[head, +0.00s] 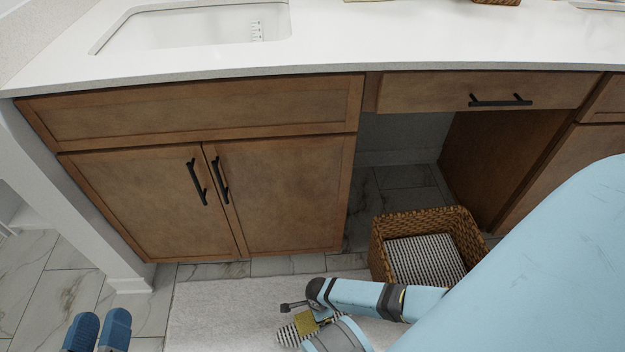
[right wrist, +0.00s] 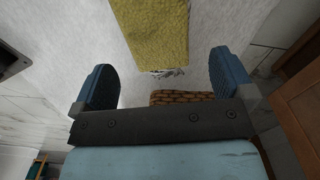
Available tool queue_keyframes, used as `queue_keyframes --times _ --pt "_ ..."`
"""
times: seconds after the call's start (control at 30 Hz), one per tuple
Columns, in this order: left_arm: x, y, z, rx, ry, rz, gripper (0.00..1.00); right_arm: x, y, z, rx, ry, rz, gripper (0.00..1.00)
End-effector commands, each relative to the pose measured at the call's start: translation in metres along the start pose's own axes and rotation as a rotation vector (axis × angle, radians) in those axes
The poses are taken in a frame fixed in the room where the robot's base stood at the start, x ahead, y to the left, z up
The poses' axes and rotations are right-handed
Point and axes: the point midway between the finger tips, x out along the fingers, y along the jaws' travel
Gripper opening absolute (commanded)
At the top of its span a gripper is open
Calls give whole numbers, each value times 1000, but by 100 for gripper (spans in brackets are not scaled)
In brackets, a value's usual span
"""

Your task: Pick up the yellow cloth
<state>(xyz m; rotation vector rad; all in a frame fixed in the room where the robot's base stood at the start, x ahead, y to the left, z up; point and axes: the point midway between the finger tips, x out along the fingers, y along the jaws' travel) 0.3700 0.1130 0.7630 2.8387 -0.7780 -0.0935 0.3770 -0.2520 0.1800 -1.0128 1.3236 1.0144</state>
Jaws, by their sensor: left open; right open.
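The yellow cloth (right wrist: 155,30) lies on the white rug at the top of the right wrist view. A small part of the cloth (head: 305,323) shows in the head view beside my right arm, which hides the rest. My right gripper (right wrist: 160,64) is open, its two blue fingers spread wide and empty, with the cloth ahead between their lines. Its height above the cloth is hard to tell. My left gripper (head: 99,325) is open and empty at the lower left of the head view, apart from the cloth.
A striped black-and-white piece (head: 287,335) shows beside the yellow cloth. A wicker basket (head: 377,247) with a striped cloth inside (head: 425,260) stands on the floor to the right. The wooden vanity (head: 285,190) with its white counter (head: 330,45) bounds the far side.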

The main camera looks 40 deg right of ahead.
Motion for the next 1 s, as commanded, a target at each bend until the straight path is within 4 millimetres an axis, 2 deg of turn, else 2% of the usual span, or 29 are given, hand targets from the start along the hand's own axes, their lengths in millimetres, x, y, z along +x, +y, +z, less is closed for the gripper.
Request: queue_keyframes --times 0.27,0.4,0.7,0.9,0.93,1.0 --pt "2 -8 40 16 -107 15 43 38 2 5 -4 1 -2 100" --pt "6 -14 34 92 -62 17 43 50 1 5 -3 1 -3 100" --pt "6 -14 29 113 -49 16 43 51 2 5 -1 -1 -2 100" --pt "6 -14 29 112 -49 17 43 51 2 5 -1 0 -2 54" --pt "6 -14 29 112 -49 17 43 51 2 5 -1 0 -2 49" --pt "6 -14 29 112 -49 17 43 51 2 5 -2 -1 -2 49"
